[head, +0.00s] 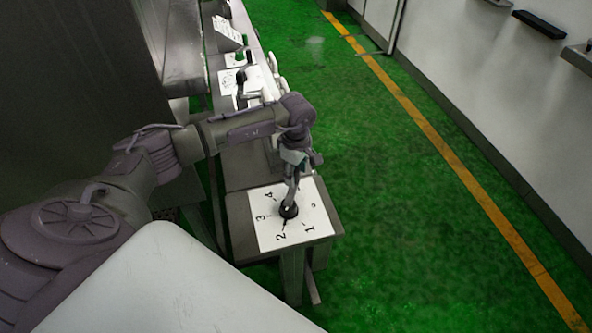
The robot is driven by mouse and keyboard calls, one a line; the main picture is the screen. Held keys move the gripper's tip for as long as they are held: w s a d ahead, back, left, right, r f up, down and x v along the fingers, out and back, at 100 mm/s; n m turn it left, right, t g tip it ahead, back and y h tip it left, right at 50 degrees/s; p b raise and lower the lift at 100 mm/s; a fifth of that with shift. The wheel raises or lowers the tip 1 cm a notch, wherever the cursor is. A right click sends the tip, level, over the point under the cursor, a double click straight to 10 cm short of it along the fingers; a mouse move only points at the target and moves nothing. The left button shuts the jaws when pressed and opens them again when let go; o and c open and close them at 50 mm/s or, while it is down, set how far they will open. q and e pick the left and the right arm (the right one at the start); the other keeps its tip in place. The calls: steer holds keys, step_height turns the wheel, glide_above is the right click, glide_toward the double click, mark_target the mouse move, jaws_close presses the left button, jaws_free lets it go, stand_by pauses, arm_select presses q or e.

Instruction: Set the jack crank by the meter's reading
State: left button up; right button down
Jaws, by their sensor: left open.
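A white dial plate (262,236) with the numbers 0 to 4 lies on a small grey stand at the end of the bench. A black round crank hub (289,211) sits in its middle. A short dark mark runs from the hub toward the 2; I cannot tell if it is a pointer or a printed tick. My left gripper (291,196) points down just above the hub, jaws open, and hides part of it. I cannot tell if it touches. No meter reading is legible. My right gripper is not in view.
A long grey bench (250,166) runs away behind the stand, with white cards and small dark-knobbed devices (240,76) on it. The green floor (400,210) to the right is clear up to a yellow line and a pale wall.

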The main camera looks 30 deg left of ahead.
arm_select(q)
steer(key=shift+f, duration=0.5)
jaws_close()
